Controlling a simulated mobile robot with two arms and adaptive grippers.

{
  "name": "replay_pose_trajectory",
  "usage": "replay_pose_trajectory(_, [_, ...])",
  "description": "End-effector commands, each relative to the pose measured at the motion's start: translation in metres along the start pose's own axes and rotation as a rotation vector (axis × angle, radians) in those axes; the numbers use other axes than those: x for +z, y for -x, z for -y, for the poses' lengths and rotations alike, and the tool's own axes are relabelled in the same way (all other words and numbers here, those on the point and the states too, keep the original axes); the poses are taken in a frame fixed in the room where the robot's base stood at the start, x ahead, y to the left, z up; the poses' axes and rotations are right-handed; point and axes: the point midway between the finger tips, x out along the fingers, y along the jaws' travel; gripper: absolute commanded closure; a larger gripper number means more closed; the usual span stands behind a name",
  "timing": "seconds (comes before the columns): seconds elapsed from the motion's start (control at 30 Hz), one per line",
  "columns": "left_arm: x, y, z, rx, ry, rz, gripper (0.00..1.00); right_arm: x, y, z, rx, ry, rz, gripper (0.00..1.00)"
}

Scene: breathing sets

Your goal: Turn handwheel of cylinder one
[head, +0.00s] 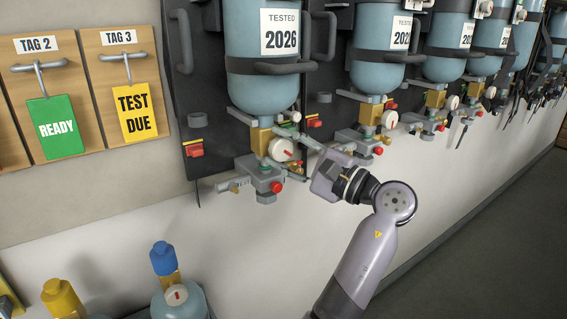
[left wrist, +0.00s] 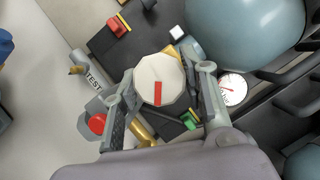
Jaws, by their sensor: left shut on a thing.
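Cylinder one (head: 262,88) is a blue-grey bottle with a "TESTED 2026" label, hung on a dark backboard. My left gripper (head: 304,158) reaches the right side of this valve from the lower right. In the left wrist view, its two fingers (left wrist: 166,100) are shut on a white, many-sided handwheel (left wrist: 155,70) with a red mark, one finger on each side. My right gripper is not in view.
A grey block with a red knob (head: 276,187) hangs below the valve. A row of similar cylinders (head: 378,45) runs right. Tag boards, "READY" (head: 52,127) and "TEST DUE" (head: 134,112), hang left. Valve tops, blue (head: 164,258) and yellow (head: 62,298), stand lower left.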

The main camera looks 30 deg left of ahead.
Motion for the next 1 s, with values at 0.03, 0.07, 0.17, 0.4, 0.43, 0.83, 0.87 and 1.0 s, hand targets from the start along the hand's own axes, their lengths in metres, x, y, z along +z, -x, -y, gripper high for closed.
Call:
replay_pose_trajectory(0.03, [-0.001,0.001,-0.002,0.014,0.031,0.001,0.88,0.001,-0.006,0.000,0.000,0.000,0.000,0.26])
replay_pose_trajectory(0.07, [-0.001,0.001,-0.002,0.021,0.047,0.001,0.88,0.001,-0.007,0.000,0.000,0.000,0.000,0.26])
replay_pose_trajectory(0.17, [-0.001,0.001,-0.001,0.040,0.095,0.000,0.88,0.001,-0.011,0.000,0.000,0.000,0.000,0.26])
replay_pose_trajectory(0.4, [0.000,0.000,-0.001,0.070,0.165,0.001,0.88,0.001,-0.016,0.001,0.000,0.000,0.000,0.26])
replay_pose_trajectory(0.43, [0.000,0.000,-0.001,0.072,0.169,0.001,0.88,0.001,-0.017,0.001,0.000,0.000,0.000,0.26])
replay_pose_trajectory(0.83, [0.000,0.000,-0.001,0.079,0.183,0.001,0.88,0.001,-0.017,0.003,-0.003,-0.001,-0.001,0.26])
replay_pose_trajectory(0.87, [0.000,0.000,-0.001,0.079,0.183,0.001,0.88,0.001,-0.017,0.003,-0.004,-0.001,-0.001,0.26])
replay_pose_trajectory(1.0, [0.000,0.000,-0.001,0.079,0.182,0.001,0.57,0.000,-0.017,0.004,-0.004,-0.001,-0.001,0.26])
